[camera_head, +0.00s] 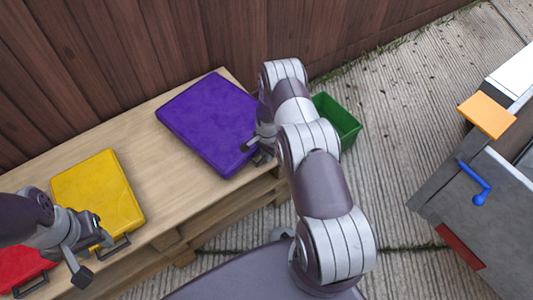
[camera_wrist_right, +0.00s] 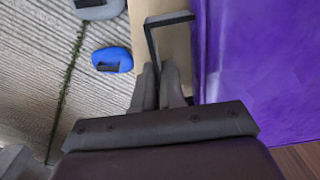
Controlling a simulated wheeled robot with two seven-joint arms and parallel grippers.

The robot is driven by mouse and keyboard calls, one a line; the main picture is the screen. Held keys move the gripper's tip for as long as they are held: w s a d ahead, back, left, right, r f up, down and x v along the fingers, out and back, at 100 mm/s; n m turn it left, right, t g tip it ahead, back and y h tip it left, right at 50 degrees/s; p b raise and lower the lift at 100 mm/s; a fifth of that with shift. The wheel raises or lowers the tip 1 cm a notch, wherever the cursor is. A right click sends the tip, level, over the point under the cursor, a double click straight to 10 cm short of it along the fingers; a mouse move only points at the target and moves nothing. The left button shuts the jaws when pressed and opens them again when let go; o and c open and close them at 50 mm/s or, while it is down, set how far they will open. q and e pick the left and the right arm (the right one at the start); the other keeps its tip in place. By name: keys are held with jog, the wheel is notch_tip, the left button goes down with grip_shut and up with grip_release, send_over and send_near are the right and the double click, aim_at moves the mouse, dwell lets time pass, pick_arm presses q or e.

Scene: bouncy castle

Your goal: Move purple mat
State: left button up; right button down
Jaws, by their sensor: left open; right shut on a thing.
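The purple mat (camera_head: 208,120) lies flat on the wooden pallet bench (camera_head: 165,165), near its right end. In the right wrist view the purple mat (camera_wrist_right: 262,65) fills the right side, with a black handle (camera_wrist_right: 152,45) on its edge. My right gripper (camera_head: 255,154) is at the mat's right edge. In the right wrist view my right gripper (camera_wrist_right: 172,85) is shut on this handle. My left gripper (camera_head: 92,257) is open and empty near the front edge of the yellow mat (camera_head: 95,190) and its handle.
A red mat (camera_head: 22,265) lies at the bench's left end. A wooden fence (camera_head: 190,35) stands behind. A green bin (camera_head: 337,120) is on the concrete floor right of the bench. A grey unit with a blue handle (camera_head: 478,185) stands at the right. A blue object (camera_wrist_right: 112,59) lies on the floor.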

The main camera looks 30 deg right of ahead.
jog(key=c, duration=1.1)
grip_release()
jog(key=shift+r, duration=0.1)
notch_tip(320, 180, up, 12)
jog(key=p, duration=0.2)
jog(key=shift+r+p, duration=0.25)
jog(key=shift+p, duration=0.1)
